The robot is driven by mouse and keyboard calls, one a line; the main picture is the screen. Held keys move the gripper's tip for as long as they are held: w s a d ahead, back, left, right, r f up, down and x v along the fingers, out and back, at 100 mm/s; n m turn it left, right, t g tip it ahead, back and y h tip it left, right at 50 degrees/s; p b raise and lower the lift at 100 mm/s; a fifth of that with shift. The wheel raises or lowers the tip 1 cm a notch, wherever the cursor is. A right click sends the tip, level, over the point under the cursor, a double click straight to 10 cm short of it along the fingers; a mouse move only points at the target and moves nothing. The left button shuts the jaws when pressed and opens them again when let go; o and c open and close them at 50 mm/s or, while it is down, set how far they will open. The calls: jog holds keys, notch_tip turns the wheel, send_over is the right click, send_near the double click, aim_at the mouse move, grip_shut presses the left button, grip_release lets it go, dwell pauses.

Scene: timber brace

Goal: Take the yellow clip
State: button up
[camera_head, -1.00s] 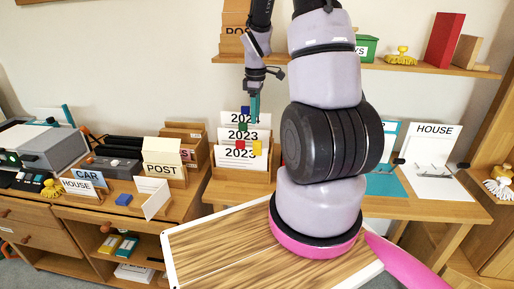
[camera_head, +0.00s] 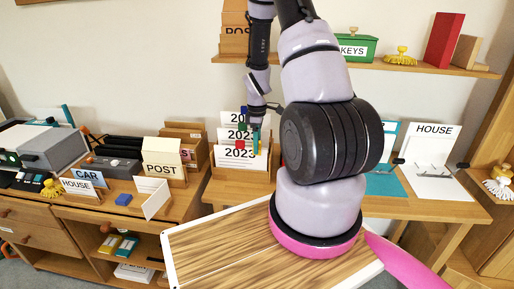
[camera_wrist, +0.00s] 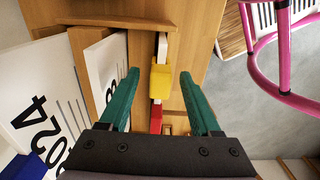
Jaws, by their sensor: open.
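The yellow clip (camera_wrist: 161,82) shows in the wrist view between and just beyond the two green fingers of my gripper (camera_wrist: 160,90). It sits on the edge of a white card in the wooden file rack (camera_head: 243,180). My gripper is open and the clip is not held. In the head view my gripper (camera_head: 258,138) is over the front right of the rack, and the fingers mostly hide the yellow clip. A red clip (camera_wrist: 156,118) is close to it, nearer the palm. A blue clip (camera_wrist: 25,167) is at the lower left of the wrist view.
The rack holds cards marked 2023 (camera_head: 240,153) and wooden dividers. It stands on a wooden desk (camera_head: 222,192) against the wall. A shelf (camera_head: 400,66) with a green KEYS box (camera_head: 356,48) is above, to the right. A POST holder (camera_head: 163,158) stands to the left.

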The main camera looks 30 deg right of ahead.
grip_shut()
